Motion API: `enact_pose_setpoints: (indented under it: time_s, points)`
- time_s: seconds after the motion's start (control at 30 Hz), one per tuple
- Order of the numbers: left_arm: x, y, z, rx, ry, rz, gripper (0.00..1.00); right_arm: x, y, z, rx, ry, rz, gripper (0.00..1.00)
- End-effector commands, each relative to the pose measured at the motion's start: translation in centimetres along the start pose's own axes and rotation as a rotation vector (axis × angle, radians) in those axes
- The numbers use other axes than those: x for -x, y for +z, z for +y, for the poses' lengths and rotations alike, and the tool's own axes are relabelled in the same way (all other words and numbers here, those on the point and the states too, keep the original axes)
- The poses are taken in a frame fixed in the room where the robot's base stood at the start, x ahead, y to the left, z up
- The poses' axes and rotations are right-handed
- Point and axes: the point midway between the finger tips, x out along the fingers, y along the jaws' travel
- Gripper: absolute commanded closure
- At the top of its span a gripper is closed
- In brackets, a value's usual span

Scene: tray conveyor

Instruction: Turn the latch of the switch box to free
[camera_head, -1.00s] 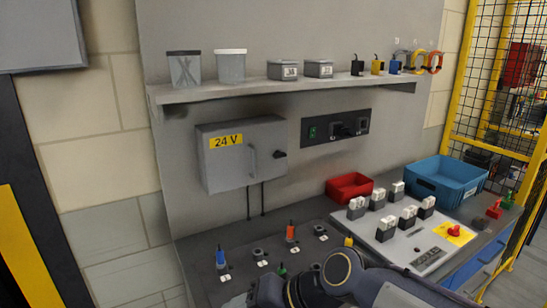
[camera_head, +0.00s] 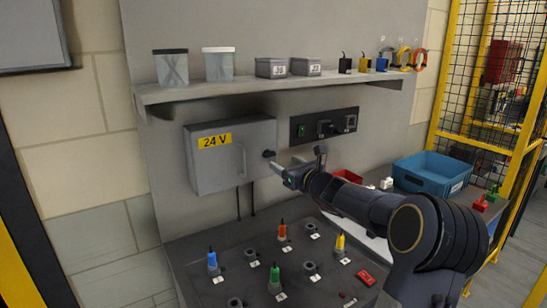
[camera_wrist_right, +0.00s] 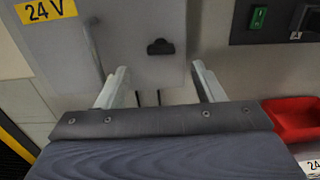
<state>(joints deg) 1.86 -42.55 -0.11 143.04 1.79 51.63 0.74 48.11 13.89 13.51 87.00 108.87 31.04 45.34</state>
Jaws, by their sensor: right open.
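The grey switch box (camera_head: 225,158) with a yellow 24 V label hangs on the wall panel, its door closed. Its small black latch (camera_head: 269,154) sits at the door's right side. In the right wrist view the latch (camera_wrist_right: 160,47) looks like a short bar lying across the picture. My right gripper (camera_head: 281,174) is just below and right of the latch in the head view. In the right wrist view its two fingers (camera_wrist_right: 160,72) are spread, empty, with the latch beyond them and between them. My left gripper is not in view.
A door handle (camera_head: 243,160) stands left of the latch. A black socket panel (camera_head: 324,125) is right of the box. A shelf (camera_head: 270,91) with containers runs above. Below, the bench (camera_head: 205,292) holds several coloured plugs. A blue crate (camera_head: 430,174) and red bin (camera_wrist_right: 292,120) are right.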

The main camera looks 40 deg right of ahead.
Motion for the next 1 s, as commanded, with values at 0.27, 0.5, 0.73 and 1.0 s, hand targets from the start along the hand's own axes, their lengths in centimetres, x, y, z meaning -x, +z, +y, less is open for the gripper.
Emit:
enact_pose_setpoints:
  time_s: [0.27, 0.5, 0.73, 1.0]
  points:
    - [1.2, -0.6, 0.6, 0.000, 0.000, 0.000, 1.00, -3.8, 0.2, -0.2, -0.013, -0.003, -0.002, 0.38]
    - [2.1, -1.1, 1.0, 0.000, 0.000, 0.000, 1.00, -7.0, 0.2, -0.1, -0.010, -0.002, -0.002, 0.38]
    - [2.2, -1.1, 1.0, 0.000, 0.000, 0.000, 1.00, -7.7, 0.0, -0.2, -0.008, -0.004, -0.002, 0.38]
    - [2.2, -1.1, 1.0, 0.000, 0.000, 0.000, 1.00, -7.7, 0.0, -0.1, -0.007, -0.004, -0.002, 0.54]
